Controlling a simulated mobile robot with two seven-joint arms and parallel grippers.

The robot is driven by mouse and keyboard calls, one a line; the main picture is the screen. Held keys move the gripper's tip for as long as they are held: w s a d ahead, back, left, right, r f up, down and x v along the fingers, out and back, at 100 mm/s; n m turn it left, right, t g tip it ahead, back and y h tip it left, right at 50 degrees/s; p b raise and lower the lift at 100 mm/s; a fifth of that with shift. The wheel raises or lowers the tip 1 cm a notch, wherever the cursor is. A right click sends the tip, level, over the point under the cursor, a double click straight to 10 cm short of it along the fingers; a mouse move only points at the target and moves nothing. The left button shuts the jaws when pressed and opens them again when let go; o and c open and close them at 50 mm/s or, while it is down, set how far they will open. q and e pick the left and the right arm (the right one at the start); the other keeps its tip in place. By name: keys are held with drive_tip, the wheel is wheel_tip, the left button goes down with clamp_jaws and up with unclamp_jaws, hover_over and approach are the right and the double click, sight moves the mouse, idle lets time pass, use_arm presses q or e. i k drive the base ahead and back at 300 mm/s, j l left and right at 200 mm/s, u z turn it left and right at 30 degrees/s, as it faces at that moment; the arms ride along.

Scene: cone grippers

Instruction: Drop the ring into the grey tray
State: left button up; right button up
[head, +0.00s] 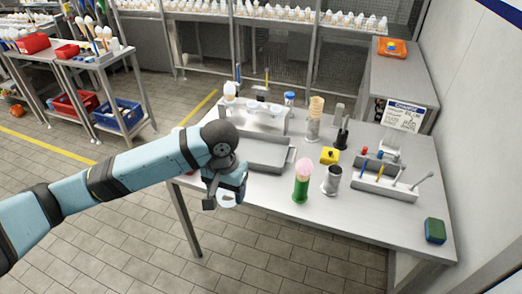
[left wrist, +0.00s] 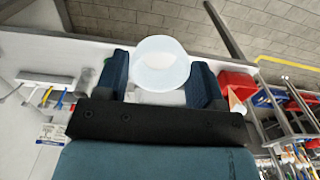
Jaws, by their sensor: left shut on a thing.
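The ring (left wrist: 162,62) shows in the left wrist view as a pale, translucent round thing between the two fingers. My left gripper (left wrist: 162,88) is shut on it. In the head view my left gripper (head: 226,199) holds the pale ring (head: 229,198) at the front left edge of the table, nearer to me than the tray. The grey tray (head: 283,168) lies on the table behind and to the right of the gripper. It is shallow and looks empty; its left part is hidden by my arm. My right gripper is not in view.
A white rack (head: 262,120) stands behind the tray. A grey tool holder (head: 385,185) and a green-blue sponge (head: 435,231) are farther right.

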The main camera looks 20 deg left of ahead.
sight(250, 152)
drive_tip(key=i+j+z, duration=0.2)
drive_tip(key=j+z, duration=0.15)
drive_tip(key=j, duration=0.3)
drive_tip(key=i+j+z, duration=0.1)
drive_tip(key=j+z, duration=0.25)
drive_tip(key=j, duration=0.35)
drive_tip(key=j+z, duration=0.35)
drive_tip(key=j, duration=0.4)
